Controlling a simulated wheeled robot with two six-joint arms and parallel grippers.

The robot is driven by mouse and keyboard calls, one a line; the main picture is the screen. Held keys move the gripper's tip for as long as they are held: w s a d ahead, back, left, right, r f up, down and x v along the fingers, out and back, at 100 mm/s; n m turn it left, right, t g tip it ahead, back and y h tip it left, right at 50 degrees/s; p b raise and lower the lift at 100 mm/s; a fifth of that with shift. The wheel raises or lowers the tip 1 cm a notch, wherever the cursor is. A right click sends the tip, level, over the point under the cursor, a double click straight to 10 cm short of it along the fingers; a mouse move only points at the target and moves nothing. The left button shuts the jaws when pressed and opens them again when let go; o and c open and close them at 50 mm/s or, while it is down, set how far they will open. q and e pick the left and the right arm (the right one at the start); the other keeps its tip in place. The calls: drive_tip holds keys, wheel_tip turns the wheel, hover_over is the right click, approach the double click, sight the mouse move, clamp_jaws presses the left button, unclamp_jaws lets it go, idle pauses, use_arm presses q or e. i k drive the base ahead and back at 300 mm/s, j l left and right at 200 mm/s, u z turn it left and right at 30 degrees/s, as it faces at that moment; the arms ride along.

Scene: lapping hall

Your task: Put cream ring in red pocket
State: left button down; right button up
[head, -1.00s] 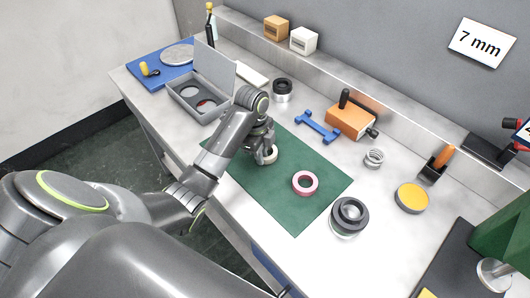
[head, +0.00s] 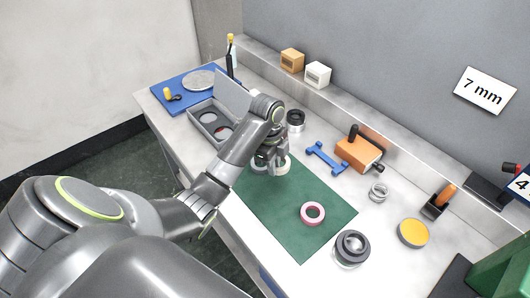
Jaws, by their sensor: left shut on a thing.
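The cream ring (head: 284,168) is partly hidden in the jaws of my left gripper (head: 271,167), which is shut on it above the far left part of the green mat. Whether the ring touches the mat is hard to tell. The open grey case (head: 195,113) stands to the left of the gripper, with its lid raised. It has round dark pockets, and a bit of red (head: 221,131) shows in the nearer one, partly hidden by my arm. My right gripper is not in view.
A pink ring (head: 304,220) lies on the green mat (head: 285,230). A dark ringed part (head: 351,248), a yellow disc (head: 413,233), a spring (head: 378,193), a blue bone-shaped piece (head: 325,158) and an orange block (head: 358,156) lie to the right. A black cylinder (head: 295,120) stands behind the gripper.

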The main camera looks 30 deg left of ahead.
sight(209, 119)
drive_tip(key=z, duration=0.55)
drive_tip(key=j+z, duration=0.5)
drive_tip(key=k+j+z, duration=0.1)
drive_tip(key=j+z, duration=0.15)
drive_tip(key=z, duration=0.25)
drive_tip(key=k+j+z, duration=0.15)
drive_tip(key=j+z, duration=0.2)
drive_tip(key=z, duration=0.15)
drive_tip(key=k+j+z, duration=0.2)
drive_tip(key=z, duration=0.3)
drive_tip(key=k+j+z, duration=0.2)
drive_tip(key=z, duration=0.3)
drive_tip(key=k+j+z, duration=0.3)
drive_tip(key=k, duration=0.4)
drive_tip(key=k+z, duration=0.25)
drive_tip(key=k, duration=0.4)
drive_tip(key=k+u, duration=0.2)
drive_tip(key=k, duration=0.35)
drive_tip(key=k+j+u, duration=0.2)
drive_tip(key=k, duration=0.3)
drive_tip(key=k+j+u, duration=0.2)
drive_tip(key=k, duration=0.3)
